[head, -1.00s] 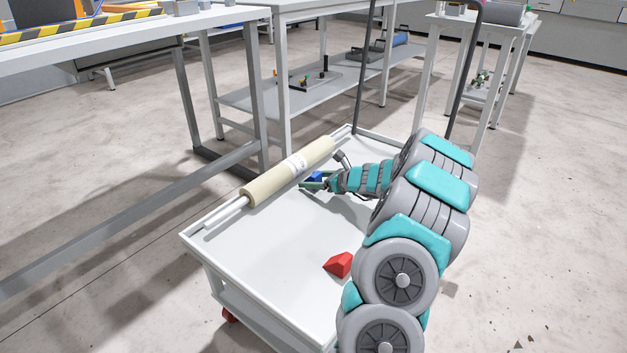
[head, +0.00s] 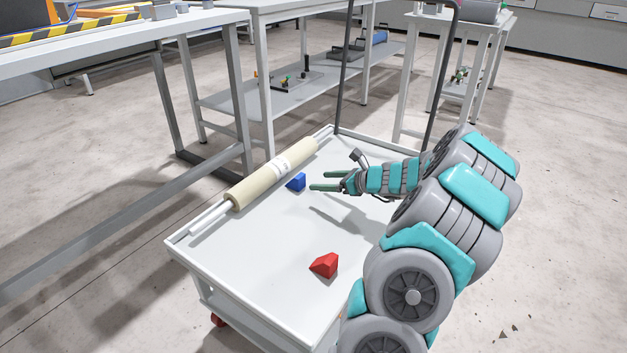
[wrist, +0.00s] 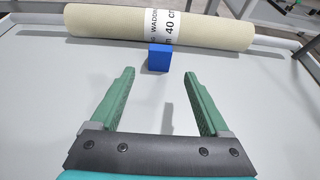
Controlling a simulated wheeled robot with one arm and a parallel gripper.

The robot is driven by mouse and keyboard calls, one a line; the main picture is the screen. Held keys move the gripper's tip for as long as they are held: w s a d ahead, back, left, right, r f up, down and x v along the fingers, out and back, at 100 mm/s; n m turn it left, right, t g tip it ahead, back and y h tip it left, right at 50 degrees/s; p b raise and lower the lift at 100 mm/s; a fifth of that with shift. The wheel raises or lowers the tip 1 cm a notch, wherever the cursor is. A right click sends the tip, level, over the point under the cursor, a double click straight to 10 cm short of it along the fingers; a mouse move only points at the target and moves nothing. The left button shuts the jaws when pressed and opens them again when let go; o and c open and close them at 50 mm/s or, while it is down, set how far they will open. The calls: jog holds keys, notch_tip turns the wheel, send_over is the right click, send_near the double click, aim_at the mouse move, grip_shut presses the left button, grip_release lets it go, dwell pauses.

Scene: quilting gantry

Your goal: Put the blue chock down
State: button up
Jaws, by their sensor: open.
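The blue chock (head: 296,182) rests on the white cart top (head: 262,245), close beside the cream roll (head: 275,173). In the wrist view the blue chock (wrist: 159,58) stands against or just in front of the roll (wrist: 100,27), whose label reads "WADDING" and "40 cm"; I cannot tell if they touch. My gripper (head: 312,181) is open and empty, to the right of the chock in the head view. In the wrist view its two green fingers (wrist: 158,72) are spread, with the chock beyond their tips and a clear gap between.
A red chock (head: 324,265) sits on the near part of the cart top. The cart has a raised rim and a dark upright handle (head: 343,85) at its far end. A grey bench (head: 180,40) stands to the left. The cart's middle is clear.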

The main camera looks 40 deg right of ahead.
jog(key=shift+s+d+r, duration=0.15)
jog(key=shift+s+r, duration=0.05)
jog(key=shift+s, duration=0.25)
jog(key=a+r+n, duration=0.1)
jog(key=a, duration=0.1)
jog(key=a+r+n+y, duration=0.1)
jog(key=a, duration=0.2)
jog(key=w+a+n+g, duration=0.1)
jog(key=a, duration=0.1)
jog(key=shift+w+a+r+y, duration=0.1)
jog(key=shift+a+r+y, duration=0.25)
jog(key=shift+r+y, duration=0.05)
jog(key=s+a+r+n+g+y, duration=0.1)
jog(key=s+a+r+n+g, duration=0.3)
jog(key=a, duration=0.6)
jog(key=s+a+n+g+y, duration=0.1)
jog(key=a+n+y, duration=0.1)
jog(key=a+n, duration=0.65)
jog(key=s+a+n+g+h, duration=0.2)
jog(key=s+a+n+g, duration=0.35)
jog(key=s+a, duration=0.75)
jog(key=s+d+n+g+h, duration=0.3)
jog(key=s+n+h, duration=0.4)
jog(key=s, duration=1.3)
jog(key=f+n, duration=0.1)
jog(key=n, duration=0.3)
jog(key=shift+s, duration=0.35)
jog(key=shift+r, duration=0.1)
